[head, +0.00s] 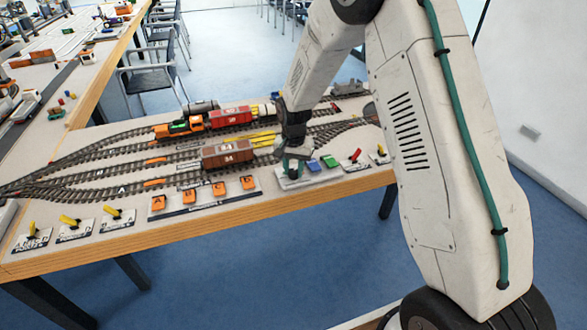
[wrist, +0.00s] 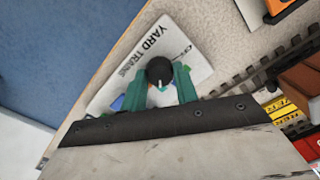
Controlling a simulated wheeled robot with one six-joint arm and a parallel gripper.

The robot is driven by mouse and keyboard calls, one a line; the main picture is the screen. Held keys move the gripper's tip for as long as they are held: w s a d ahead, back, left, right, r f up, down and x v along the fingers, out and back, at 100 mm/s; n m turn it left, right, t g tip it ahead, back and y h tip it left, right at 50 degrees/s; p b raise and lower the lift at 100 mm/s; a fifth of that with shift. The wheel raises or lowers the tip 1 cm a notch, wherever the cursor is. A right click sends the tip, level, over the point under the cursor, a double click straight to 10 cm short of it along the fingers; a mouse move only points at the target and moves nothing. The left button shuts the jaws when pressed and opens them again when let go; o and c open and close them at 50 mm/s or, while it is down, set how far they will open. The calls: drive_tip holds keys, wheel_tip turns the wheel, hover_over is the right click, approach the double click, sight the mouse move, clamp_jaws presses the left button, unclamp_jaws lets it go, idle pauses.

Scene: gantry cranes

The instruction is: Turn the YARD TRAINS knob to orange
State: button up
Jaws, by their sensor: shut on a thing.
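The YARD TRAINS knob (wrist: 160,68) is a round black knob with a white pointer line, seen from above in the wrist view. It stands on a white plate (wrist: 185,48) lettered YARD TRAINS. My gripper (wrist: 159,74) has its two green fingers on either side of the knob and is shut on it. The pointer line faces the gripper's palm, downward in the picture. A blue patch shows beside the left finger; I cannot make out an orange mark. In the head view my gripper (head: 293,160) is over the plate near the table's front edge, and the knob is hidden.
Blue and green buttons (head: 328,162) and a red-handled lever (head: 355,156) stand just right of the gripper. A brown wagon (head: 227,154) on the track and several orange switches (head: 189,196) are to the left. Yellow levers (head: 112,213) line the front left.

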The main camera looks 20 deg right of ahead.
sight(293, 172)
drive_tip(key=m, duration=0.3)
drive_tip(key=shift+m, duration=2.1)
drive_tip(key=o, duration=1)
drive_tip(key=shift+c, duration=0.2)
wheel_tip(293, 172, up, 8)
drive_tip(key=shift+a+f, duration=0.1)
